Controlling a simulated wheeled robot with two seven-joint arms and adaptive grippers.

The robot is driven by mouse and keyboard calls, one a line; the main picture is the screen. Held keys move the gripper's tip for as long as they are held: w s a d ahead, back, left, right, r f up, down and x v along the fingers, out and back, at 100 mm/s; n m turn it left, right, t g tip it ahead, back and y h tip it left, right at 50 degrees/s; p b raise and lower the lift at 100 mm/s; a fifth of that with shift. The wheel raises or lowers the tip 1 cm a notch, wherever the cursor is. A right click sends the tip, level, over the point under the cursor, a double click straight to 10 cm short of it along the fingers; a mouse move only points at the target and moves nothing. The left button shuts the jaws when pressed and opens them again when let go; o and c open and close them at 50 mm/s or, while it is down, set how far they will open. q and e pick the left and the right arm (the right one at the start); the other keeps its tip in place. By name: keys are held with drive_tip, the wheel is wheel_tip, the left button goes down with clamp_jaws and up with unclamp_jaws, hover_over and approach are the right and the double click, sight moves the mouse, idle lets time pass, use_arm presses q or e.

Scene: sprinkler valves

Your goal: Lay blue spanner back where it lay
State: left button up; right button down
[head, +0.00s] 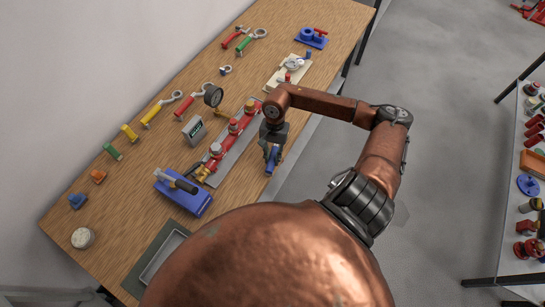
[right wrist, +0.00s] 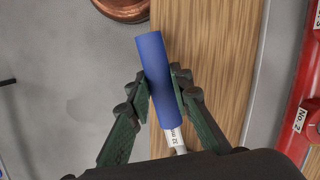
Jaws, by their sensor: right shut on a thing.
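The blue spanner (head: 272,160) is in my right gripper (head: 273,143), over the table's right edge beside the red valve manifold. In the right wrist view its blue handle (right wrist: 154,75) lies between the two dark fingers, which press on it from both sides. A pale metal part with a "32 mm" marking (right wrist: 174,137) shows below the handle. The rest of the spanner is hidden by the gripper body. My left gripper is not in view.
The red manifold (head: 233,129) stands on a grey plate left of the gripper. A blue box (head: 183,195) stands nearer. Bare wood (head: 290,28) shows toward the back.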

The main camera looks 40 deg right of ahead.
drive_tip(key=shift+f, duration=0.2)
drive_tip(key=c, duration=1.7)
unclamp_jaws()
drive_tip(key=shift+o, duration=0.2)
drive_tip(key=v, duration=1.2)
